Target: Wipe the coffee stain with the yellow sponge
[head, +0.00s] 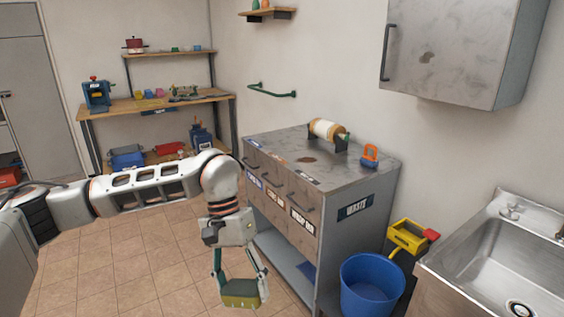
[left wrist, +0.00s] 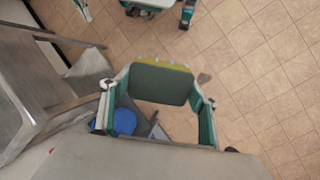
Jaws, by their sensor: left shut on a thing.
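My left gripper (head: 240,290) hangs in front of the grey drawer cabinet (head: 370,180), lower than its top. It is shut on the sponge (head: 241,300), which has a dark green face and a yellow layer. The left wrist view also shows the sponge (left wrist: 160,84) between the two fingers, with floor tiles behind it. A brown stain (head: 306,160) lies on the cabinet top, near the front edge, apart from the sponge. My right gripper is not in the head view.
A paper roll on a holder (head: 328,132) and an orange-and-blue item (head: 370,156) stand on the cabinet top. A blue bucket (head: 373,285) and a sink (head: 520,250) are at the right. A wall cabinet (head: 440,50) hangs above. Open tiled floor lies at the left.

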